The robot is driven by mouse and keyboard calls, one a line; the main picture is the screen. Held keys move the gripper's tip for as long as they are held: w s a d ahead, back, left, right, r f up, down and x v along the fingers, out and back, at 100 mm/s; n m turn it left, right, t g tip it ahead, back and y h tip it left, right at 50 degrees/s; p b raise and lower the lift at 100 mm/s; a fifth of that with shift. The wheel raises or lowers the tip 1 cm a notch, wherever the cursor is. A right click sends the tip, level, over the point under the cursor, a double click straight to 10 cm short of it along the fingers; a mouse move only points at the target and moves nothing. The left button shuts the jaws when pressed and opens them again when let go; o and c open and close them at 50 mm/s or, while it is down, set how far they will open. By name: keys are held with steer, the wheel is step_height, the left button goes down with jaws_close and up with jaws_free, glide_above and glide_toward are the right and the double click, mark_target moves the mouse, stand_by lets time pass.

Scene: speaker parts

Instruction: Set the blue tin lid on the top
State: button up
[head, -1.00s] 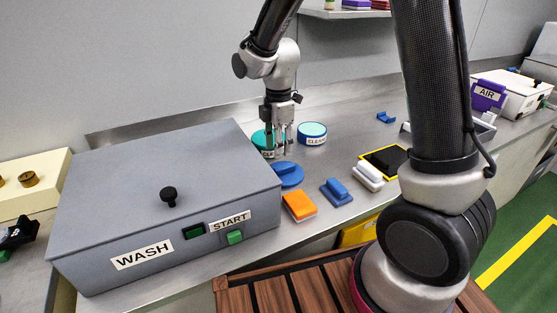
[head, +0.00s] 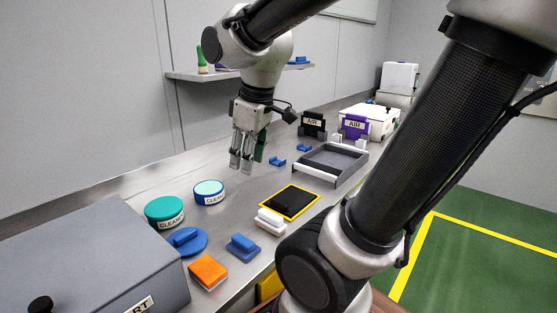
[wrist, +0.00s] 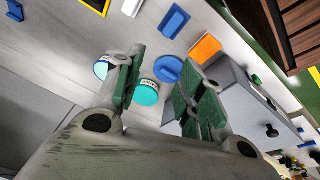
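A blue round piece with a raised grip bar (head: 187,241), which looks like a lid, lies flat on the steel bench; it also shows between my fingers' lines in the wrist view (wrist: 168,68). Behind it stands a teal tin labelled CLEAN (head: 164,212), seen also in the wrist view (wrist: 146,94). A blue tin with a pale teal top and a CLEAN label (head: 209,193) stands to its right; in the wrist view my finger partly hides it. My gripper (head: 240,166) is open and empty, raised above the bench right of the tins.
A blue block (head: 243,248), an orange sponge-like block (head: 208,272) and a white block (head: 270,221) lie along the front. A yellow-edged black pad (head: 290,202) and a grey tray (head: 329,165) are further right.

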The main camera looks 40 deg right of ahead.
steer(key=s+d+m+t, duration=0.1)
steer(key=s+d+m, duration=0.2)
steer(key=s+m, duration=0.2)
steer(key=shift+s+r+m, duration=0.35)
steer(key=shift+s+m, duration=0.05)
steer(key=shift+s, duration=0.85)
